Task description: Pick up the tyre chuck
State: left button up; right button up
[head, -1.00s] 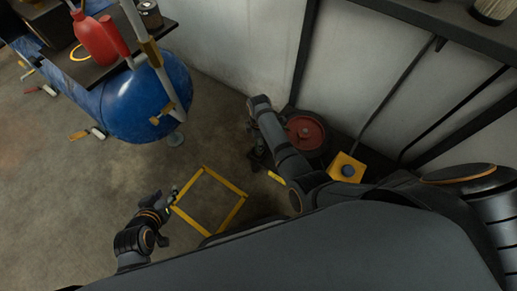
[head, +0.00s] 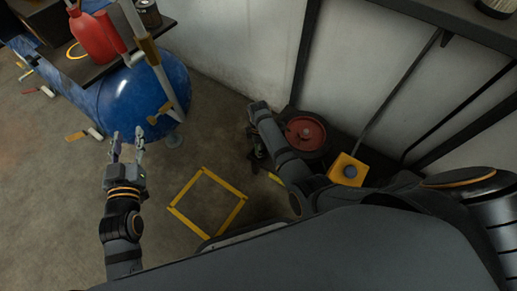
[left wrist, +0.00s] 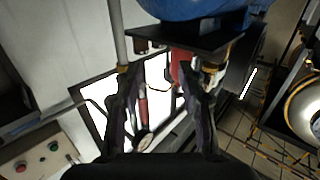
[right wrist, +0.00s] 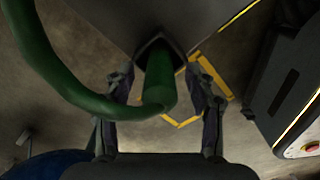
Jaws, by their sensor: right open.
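I cannot make out a tyre chuck for certain in any view. My left gripper (head: 128,135) is open and empty in the head view, above the floor in front of the blue tank. Its spread fingers also show in the left wrist view (left wrist: 168,76). My right gripper (right wrist: 160,74) is open in the right wrist view. A thick green curved hose (right wrist: 88,99) passes across the view, its end between the right fingers; I cannot tell whether they touch it.
A blue tank (head: 145,98) stands at the left under a dark shelf (head: 98,70) with a red container (head: 90,38). A yellow square outline (head: 183,189) marks clear floor. A red reel (head: 305,133) and a yellow box (head: 347,170) stand by the wall. Loose tools lie far left.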

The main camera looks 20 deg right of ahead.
grip_shut()
dwell(0.3)
